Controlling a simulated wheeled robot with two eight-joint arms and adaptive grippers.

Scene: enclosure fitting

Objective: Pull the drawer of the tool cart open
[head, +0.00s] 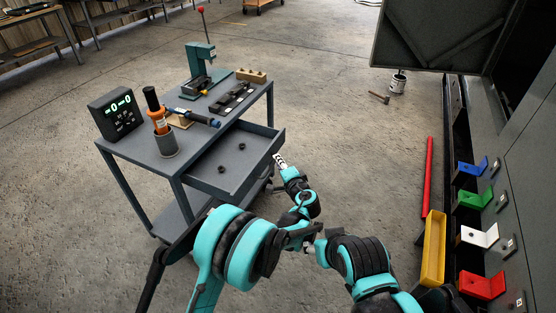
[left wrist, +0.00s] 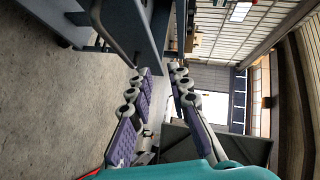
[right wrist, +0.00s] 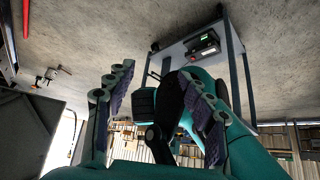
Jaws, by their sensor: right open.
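The grey tool cart (head: 150,150) stands left of centre in the head view. Its drawer (head: 233,160) is pulled out toward the right, and small dark round parts lie in it. My left gripper (head: 280,160) is at the drawer's front. In the left wrist view, the left fingers (left wrist: 160,72) stand a narrow gap apart, with a blue-grey cart panel (left wrist: 155,30) at their tips. I cannot tell whether they grip the drawer handle, which is hidden in the head view. My right gripper (right wrist: 155,90) is open and empty, away from the cart, behind the left arm.
The cart top carries a digital readout (head: 117,113), a green press (head: 201,65), an orange-handled tool (head: 156,110) in a cup and a dark block. On the right are a yellow tray (head: 433,248), a red bar (head: 427,175) and coloured brackets.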

